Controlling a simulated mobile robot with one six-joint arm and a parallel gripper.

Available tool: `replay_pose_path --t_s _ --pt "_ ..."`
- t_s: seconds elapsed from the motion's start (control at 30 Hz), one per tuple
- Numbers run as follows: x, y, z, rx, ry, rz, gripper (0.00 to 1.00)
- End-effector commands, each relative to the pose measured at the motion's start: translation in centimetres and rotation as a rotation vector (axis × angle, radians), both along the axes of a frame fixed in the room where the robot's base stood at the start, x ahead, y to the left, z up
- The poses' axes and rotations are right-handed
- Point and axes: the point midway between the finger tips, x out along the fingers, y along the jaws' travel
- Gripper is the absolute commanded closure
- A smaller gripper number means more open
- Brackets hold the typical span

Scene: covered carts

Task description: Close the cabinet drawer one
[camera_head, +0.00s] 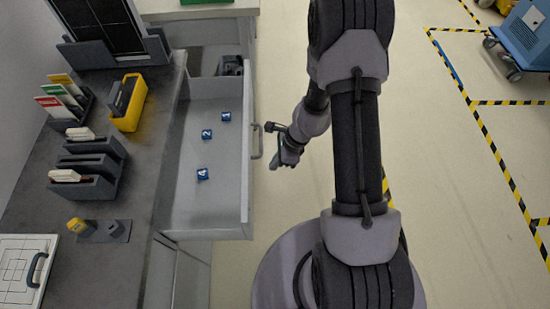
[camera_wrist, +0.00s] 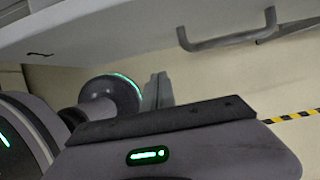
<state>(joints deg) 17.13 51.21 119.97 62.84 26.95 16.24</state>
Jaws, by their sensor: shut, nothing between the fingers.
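The cabinet drawer (camera_head: 242,205) is pulled out to the right from under the grey worktop. Its light grey front carries a bar handle (camera_head: 257,142). Blue numbered cubes lie inside, including one (camera_head: 203,174) marked 4 and one (camera_head: 207,134) marked 2. My gripper (camera_head: 279,162) is just right of the handle, outside the drawer, apparently apart from it. In the wrist view the drawer front (camera_wrist: 110,25) crosses the top, with the handle (camera_wrist: 228,38) at upper right. My gripper's fingers (camera_wrist: 158,92) are shut and empty there, below the handle.
The worktop (camera_head: 140,185) holds a yellow bin (camera_head: 129,103), dark grey holders (camera_head: 88,185) and a white board (camera_head: 22,262). Another open compartment lies behind the drawer. The floor (camera_head: 450,190) to the right is clear, with striped tape and a blue cart (camera_head: 525,38) far right.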

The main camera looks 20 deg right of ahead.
Motion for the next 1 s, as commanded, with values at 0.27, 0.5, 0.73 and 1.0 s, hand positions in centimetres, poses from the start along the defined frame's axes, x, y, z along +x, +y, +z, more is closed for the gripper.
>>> replay_pose_path --t_s 0.27,0.5,0.73,1.0 --pt "1.0 2.9 -4.3 0.000 -0.003 0.006 1.00" --pt "1.7 5.2 -4.0 0.000 -0.002 0.002 1.00" --pt "1.8 5.4 -3.9 0.000 -0.002 0.002 1.00" --pt "1.9 5.9 -3.9 0.000 -0.002 0.005 1.00"
